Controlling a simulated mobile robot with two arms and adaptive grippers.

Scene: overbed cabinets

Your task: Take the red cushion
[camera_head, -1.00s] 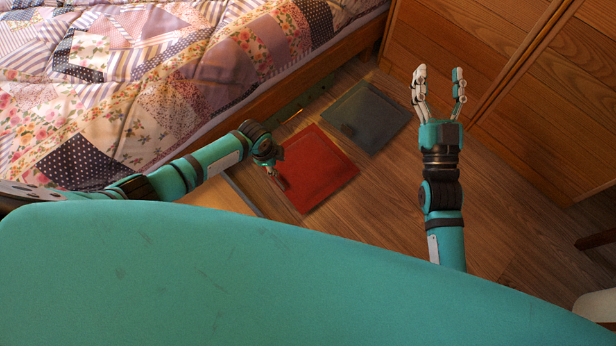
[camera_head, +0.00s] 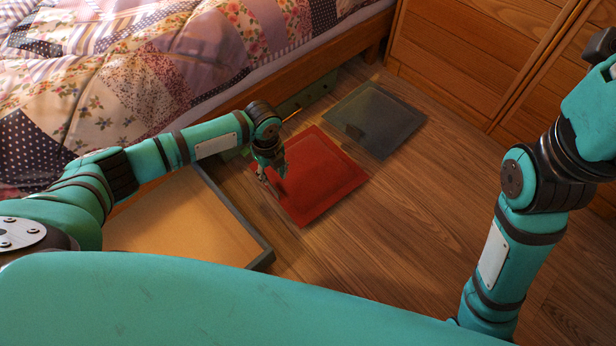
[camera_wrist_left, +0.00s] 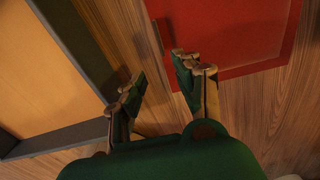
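The red cushion (camera_head: 322,178) lies flat on the wooden floor beside the bed. It also shows at the top of the left wrist view (camera_wrist_left: 228,30). My left gripper (camera_head: 270,178) points down at the cushion's left edge in the head view. In the left wrist view my left gripper's fingers (camera_wrist_left: 160,80) are apart with nothing between them. One finger overlaps the cushion's near corner and the other is over bare floor; I cannot tell whether they touch anything. My right arm is at the right side of the head view, with its fingers outside the picture.
A grey-blue flat square (camera_head: 374,118) lies on the floor behind the cushion. A shallow tan panel with a dark rim (camera_head: 236,212) lies left of the gripper. The bed frame (camera_head: 290,93) and wooden cabinets (camera_head: 470,50) stand behind. Floor right of the cushion is clear.

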